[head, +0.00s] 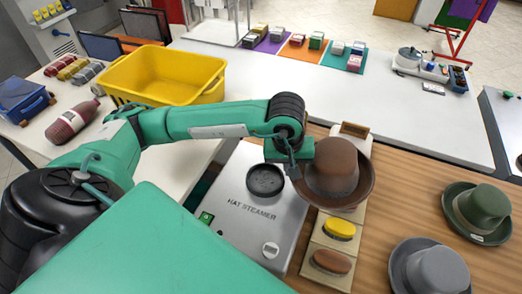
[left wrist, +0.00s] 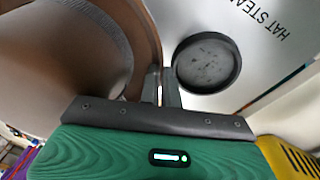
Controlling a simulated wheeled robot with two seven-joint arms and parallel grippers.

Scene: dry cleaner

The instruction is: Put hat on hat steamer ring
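A brown hat (head: 336,166) with a darker band is held crown up by my left gripper (head: 301,170), at the left edge of its brim. In the left wrist view the two fingers (left wrist: 161,88) pinch the brim of the brown hat (left wrist: 70,50). The grey hat steamer (head: 243,217) lies to the left of the hat, with its round black ring (head: 265,180) on top. The ring is empty, and it also shows in the left wrist view (left wrist: 207,62), just right of the fingers. My right gripper is not in view.
A wooden tray (head: 316,243) with a yellow brush (head: 340,229) and a brown brush (head: 331,262) lies under and before the hat. A green hat (head: 480,210) and a grey hat (head: 430,268) rest on the wooden counter at right. A yellow bin (head: 165,75) stands behind my arm.

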